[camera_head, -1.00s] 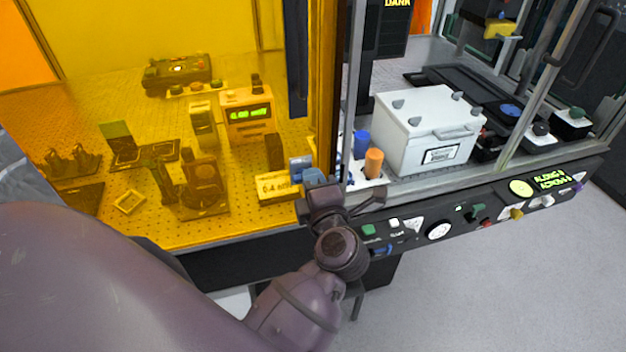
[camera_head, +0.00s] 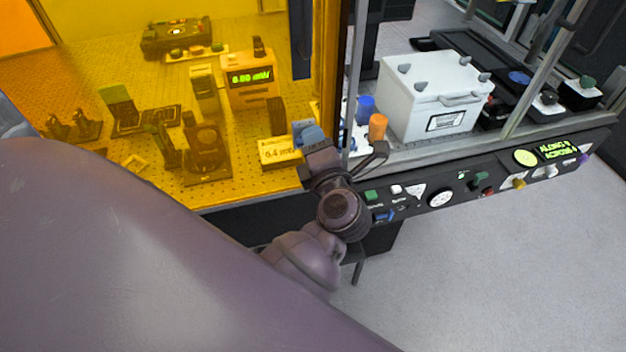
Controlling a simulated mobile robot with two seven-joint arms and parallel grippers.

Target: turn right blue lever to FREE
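A small blue lever (camera_head: 385,215) sits at the left end of the black front control panel (camera_head: 412,207), below a green button. Its marking is too small to read. My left gripper (camera_head: 350,158) is just up and left of this lever, in front of the window post and the sill. Its two fingers look spread apart with nothing between them, and they do not appear to touch the lever. My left wrist stands close beside the lever's left side. No second blue lever can be made out on the panel; my arm hides part of its left end. My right gripper is not in view.
The panel also carries a green button (camera_head: 371,196), a white dial (camera_head: 440,197), a red knob (camera_head: 487,193) and a yellow knob (camera_head: 519,184). A white box (camera_head: 425,107) and an orange cylinder (camera_head: 377,127) stand behind the sill. The floor (camera_head: 500,280) in front is clear.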

